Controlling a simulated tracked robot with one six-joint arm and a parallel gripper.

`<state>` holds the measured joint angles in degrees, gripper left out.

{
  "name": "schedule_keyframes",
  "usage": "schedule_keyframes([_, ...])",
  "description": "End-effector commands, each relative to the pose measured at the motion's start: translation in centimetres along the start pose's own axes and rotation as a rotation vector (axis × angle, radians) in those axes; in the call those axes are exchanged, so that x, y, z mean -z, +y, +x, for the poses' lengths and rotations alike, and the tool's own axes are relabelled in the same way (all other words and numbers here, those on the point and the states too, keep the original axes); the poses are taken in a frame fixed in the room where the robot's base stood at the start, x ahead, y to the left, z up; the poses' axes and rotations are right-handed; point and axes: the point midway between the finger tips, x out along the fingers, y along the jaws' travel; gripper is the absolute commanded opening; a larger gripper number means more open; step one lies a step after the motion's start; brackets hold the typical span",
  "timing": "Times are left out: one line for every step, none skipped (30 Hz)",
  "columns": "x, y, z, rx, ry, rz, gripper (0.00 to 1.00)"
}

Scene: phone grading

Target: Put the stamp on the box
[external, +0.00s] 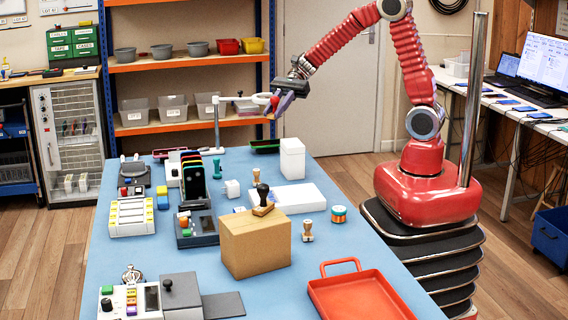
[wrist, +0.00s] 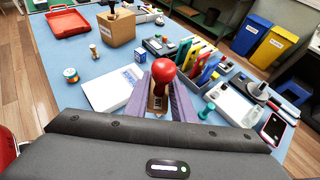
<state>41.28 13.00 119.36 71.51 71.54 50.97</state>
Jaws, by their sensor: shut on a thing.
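My gripper (external: 283,100) is raised above the far end of the blue table. In the wrist view its purple fingers (wrist: 162,98) are shut on a stamp with a round red handle (wrist: 163,70) and a wooden body. In the external view only a little red of the held stamp (external: 274,103) shows at the fingers. The brown cardboard box (external: 255,247) stands on the table, well away from my gripper, and is at the top of the wrist view (wrist: 117,31). A dark-handled stamp (external: 263,199) rests on top of the box.
A red tray (external: 362,302), a small wooden stamp (external: 307,232) and a striped round container (external: 339,214) are right of the box. A white flat box (external: 300,197) and a tall white box (external: 292,160) stand behind it. A teal stamp (external: 217,169) and phone rack (external: 193,182) are left.

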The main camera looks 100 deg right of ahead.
Motion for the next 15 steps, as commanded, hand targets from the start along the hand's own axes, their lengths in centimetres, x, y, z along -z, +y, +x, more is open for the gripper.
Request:
schedule_keyframes([0.4, -0.1, -1.3, 0.02, 0.0, 0.01, 0.01])
schedule_keyframes([0.6, -0.1, -2.0, 0.029, 0.0, 0.014, 0.01])
schedule_keyframes([0.8, -0.1, -2.8, 0.039, -0.001, 0.019, 0.01])
schedule_keyframes([1.0, 0.0, -3.4, 0.047, -0.001, 0.022, 0.01])
schedule_keyframes([1.2, 0.1, -3.9, 0.053, 0.0, 0.025, 0.01])
schedule_keyframes([1.4, 0.3, -4.5, 0.06, 0.0, 0.029, 0.01])
schedule_keyframes([1.5, 0.5, -4.9, 0.065, 0.0, 0.031, 0.01])
schedule_keyframes([1.6, 0.7, -5.3, 0.068, 0.0, 0.032, 0.01])
schedule_keyframes([1.8, 1.1, -5.7, 0.07, 0.0, 0.033, 0.01])
schedule_keyframes([1.9, 1.5, -5.8, 0.066, 0.0, 0.032, 0.01])
schedule_keyframes([1.9, 2.1, -5.7, 0.056, -0.001, 0.027, 0.01])
schedule_keyframes([2.0, 2.7, -5.5, 0.046, 0.0, 0.023, 0.01])
schedule_keyframes([2.1, 3.0, -5.4, 0.04, 0.0, 0.021, 0.01])
schedule_keyframes([2.2, 3.3, -5.3, 0.036, 0.0, 0.018, 0.01])
schedule_keyframes([2.2, 3.5, -5.3, 0.031, 0.0, 0.014, 0.01])
